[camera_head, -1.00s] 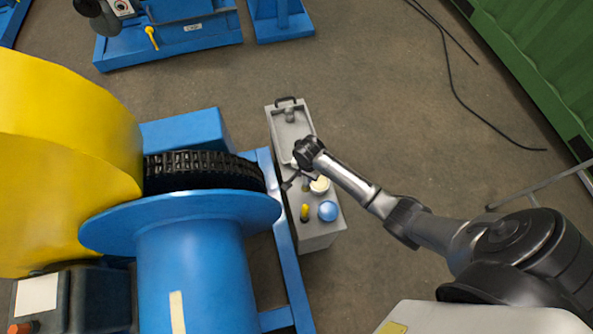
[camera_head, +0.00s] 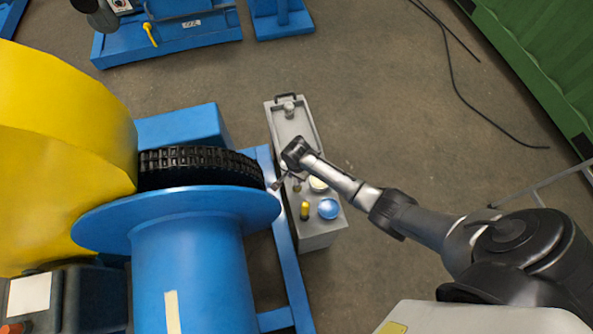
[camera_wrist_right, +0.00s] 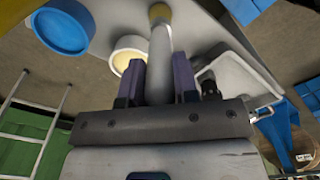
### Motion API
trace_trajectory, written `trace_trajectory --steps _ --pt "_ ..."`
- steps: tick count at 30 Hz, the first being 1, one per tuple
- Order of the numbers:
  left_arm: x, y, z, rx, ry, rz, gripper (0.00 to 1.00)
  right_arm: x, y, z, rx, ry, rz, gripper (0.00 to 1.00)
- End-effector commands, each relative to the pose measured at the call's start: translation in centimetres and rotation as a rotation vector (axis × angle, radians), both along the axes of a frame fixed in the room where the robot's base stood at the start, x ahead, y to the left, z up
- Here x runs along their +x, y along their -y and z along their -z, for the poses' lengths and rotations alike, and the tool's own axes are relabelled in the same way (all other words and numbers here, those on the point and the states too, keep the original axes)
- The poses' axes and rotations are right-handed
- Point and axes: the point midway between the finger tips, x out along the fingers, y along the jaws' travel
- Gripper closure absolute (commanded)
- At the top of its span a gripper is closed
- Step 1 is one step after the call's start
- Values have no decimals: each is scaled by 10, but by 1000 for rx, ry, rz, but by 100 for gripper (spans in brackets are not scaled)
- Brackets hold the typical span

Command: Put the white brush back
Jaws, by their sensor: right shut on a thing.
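My right gripper (camera_wrist_right: 158,75) is shut on the pale shaft of the white brush (camera_wrist_right: 159,50) in the right wrist view. A yellow end shows at the shaft's far tip; I cannot tell whether it belongs to the brush or lies behind it. In the head view, my right gripper (camera_head: 281,181) hangs over the left side of the grey cart (camera_head: 319,240), near the chain (camera_head: 200,160). The brush's bristles cannot be made out. My left gripper is in neither view.
The cart top carries a pale tub (camera_head: 318,184), a blue round container (camera_head: 328,208), a yellow-topped item (camera_head: 304,210) and a shallow tray (camera_head: 290,128). The blue drum (camera_head: 190,260) and yellow guard (camera_head: 60,150) stand left. Open floor lies right of the cart.

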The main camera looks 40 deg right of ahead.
Motion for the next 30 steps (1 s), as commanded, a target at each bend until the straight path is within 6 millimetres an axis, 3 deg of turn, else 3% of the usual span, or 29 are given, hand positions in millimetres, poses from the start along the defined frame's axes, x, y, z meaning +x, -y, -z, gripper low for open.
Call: trace_trajectory --steps 8,9,16,25,30 --pt "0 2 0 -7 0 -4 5 0 0 4 0 0 0 96" --pt "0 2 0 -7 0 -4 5 0 0 4 0 1 0 70" --pt "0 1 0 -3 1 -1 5 0 0 4 0 0 0 48" --pt "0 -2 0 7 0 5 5 0 0 2 -1 0 0 46" --pt "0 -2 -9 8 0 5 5 1 0 -19 1 3 -1 46"
